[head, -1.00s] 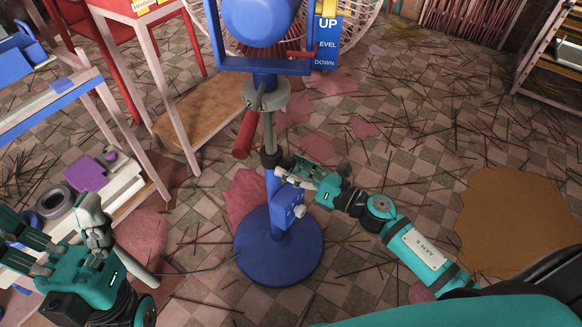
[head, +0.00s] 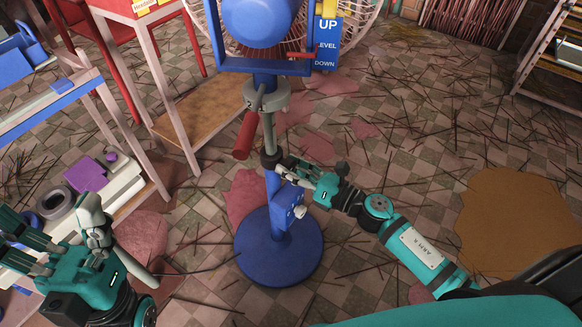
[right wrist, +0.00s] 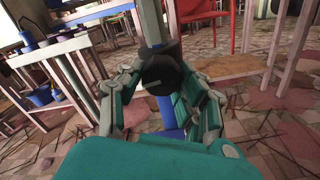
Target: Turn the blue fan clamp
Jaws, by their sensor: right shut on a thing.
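The blue fan (head: 258,18) stands on a pole with a round blue base (head: 300,255). Its clamp, a dark collar with a round knob (head: 269,160), sits on the pole above the blue lower tube. In the right wrist view the dark knob (right wrist: 160,75) is between my fingers, facing the camera. My right gripper (head: 284,169) reaches the pole from the right and is shut on the clamp; its fingers hide part of the collar. My left gripper (head: 62,226) is at the lower left, away from the fan, with its fingers spread and empty.
A blue box with a pale knob (head: 298,211) is on the stand below my right gripper. A table with a purple block (head: 86,174) is at left. Dark sticks litter the tiled floor.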

